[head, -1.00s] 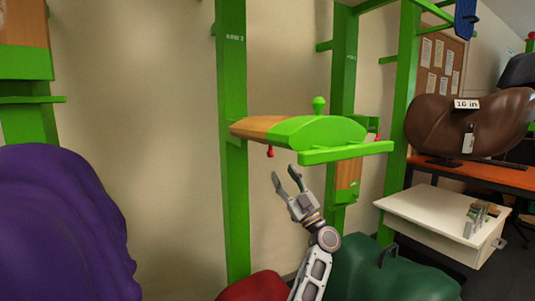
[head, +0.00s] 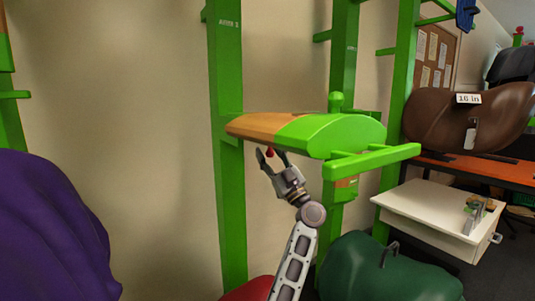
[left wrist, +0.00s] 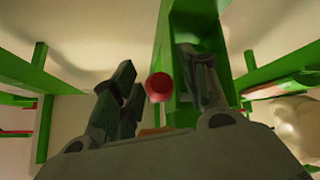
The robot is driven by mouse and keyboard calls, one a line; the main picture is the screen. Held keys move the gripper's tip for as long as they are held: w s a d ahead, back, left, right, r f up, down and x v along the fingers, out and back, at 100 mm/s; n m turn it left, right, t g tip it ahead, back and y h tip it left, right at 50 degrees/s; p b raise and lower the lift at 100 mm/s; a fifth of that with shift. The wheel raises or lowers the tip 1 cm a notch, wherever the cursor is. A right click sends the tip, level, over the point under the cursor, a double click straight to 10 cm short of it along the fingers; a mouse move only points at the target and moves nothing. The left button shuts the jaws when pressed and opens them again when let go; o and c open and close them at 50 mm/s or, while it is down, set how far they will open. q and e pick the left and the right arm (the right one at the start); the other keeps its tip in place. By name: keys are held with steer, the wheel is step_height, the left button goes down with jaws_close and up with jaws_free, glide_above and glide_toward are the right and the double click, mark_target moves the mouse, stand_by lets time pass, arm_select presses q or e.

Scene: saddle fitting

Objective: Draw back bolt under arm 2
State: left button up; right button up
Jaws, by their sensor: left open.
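Arm 2 (head: 335,134) is a green and wood saddle arm on a green post (head: 227,180) marked ARM 2. The bolt's red knob (head: 270,152) hangs under the wooden part of the arm. My left gripper (head: 271,157) is just below the arm, pointing up, with its fingers open at the knob. In the left wrist view the red knob (left wrist: 158,87) sits between the two open fingers (left wrist: 160,95), seemingly apart from both. The bolt's shaft is hidden. My right gripper is not in view.
A purple saddle (head: 50,225) stands at the left. A green covered saddle (head: 385,268) and a red one (head: 250,289) lie below. A white drawer cabinet (head: 440,215) and a brown saddle (head: 465,118) are at the right. A green crossbar (head: 372,161) fronts the arm.

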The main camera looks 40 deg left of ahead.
arm_select(q)
jaws_close()
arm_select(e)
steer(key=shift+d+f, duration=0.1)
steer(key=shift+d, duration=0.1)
arm_select(q)
steer(key=shift+w, duration=0.1)
